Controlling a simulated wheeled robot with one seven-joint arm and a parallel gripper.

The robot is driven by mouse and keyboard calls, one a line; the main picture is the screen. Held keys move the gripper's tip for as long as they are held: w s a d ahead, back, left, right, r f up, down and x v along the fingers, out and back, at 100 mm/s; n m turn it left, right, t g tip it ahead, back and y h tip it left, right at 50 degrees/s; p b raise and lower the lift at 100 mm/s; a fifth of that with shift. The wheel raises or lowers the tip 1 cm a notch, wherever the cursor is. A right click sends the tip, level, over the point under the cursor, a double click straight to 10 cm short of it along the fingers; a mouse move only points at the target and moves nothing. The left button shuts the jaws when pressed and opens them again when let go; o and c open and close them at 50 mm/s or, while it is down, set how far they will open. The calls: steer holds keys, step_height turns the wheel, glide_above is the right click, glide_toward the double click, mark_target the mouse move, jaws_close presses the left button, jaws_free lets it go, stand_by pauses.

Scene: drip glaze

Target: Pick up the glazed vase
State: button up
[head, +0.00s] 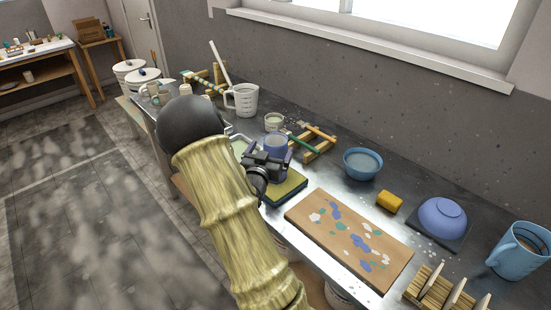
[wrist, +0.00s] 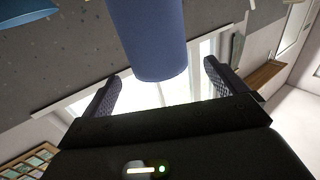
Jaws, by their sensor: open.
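The glazed vase (head: 276,142) is a blue cylinder, upright near the middle of the bench in the head view. My gripper (head: 268,163) is in front of it and hides its lower part. In the wrist view a smooth blue body (wrist: 150,40), apparently the vase, comes down from the top edge between the two dark fingers. The fingers (wrist: 161,72) are spread wide, with a visible gap on each side of the blue body. I see no finger touching it.
A paint-spotted board (head: 345,238), a blue bowl (head: 362,163) and a yellow cylinder (head: 389,202) are to the right. A wooden rack with a green tool (head: 312,146) stands close behind the vase. A white pitcher (head: 244,100) is further left.

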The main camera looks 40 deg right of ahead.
mark_target(275, 140)
steer(key=p+x, duration=0.1)
steer(key=x, duration=0.4)
steer(key=shift+d+f+p, duration=0.15)
steer(key=shift+p, duration=0.25)
steer(key=c, duration=1.8)
step_height(275, 140, up, 10)
steer(key=shift+r+b, duration=0.1)
steer(key=shift+b, duration=0.35)
